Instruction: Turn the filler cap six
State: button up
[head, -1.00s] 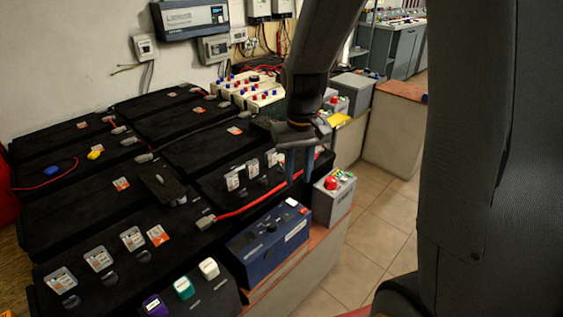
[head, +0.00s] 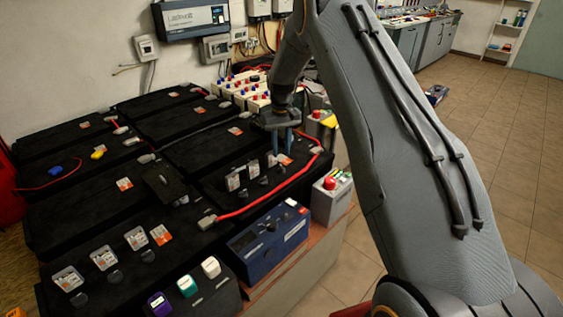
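My gripper (head: 282,143) points down above the right-hand black battery (head: 222,198), with its two blue-grey fingers apart and nothing seen between them. Small black filler caps stand in a row on that battery: a near one (head: 243,195), a middle one (head: 263,181) and a far one (head: 283,160). Upright pale number tags stand beside them. The fingertips are just above or around the far cap; I cannot tell whether they touch it. Another row of black caps (head: 114,277) with clear tags is on the front left battery. The numbers are too small to read.
A red cable (head: 262,203) crosses the right-hand battery. A blue battery (head: 267,240) and a grey box with a red knob (head: 331,195) stand at the front edge. Purple, teal and white caps (head: 211,267) are at the front. The tiled floor at right is mostly clear.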

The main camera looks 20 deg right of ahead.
aim_at(281, 166)
jog(key=shift+f+p, duration=0.85)
jog(key=shift+f, duration=2.35)
grip_shut()
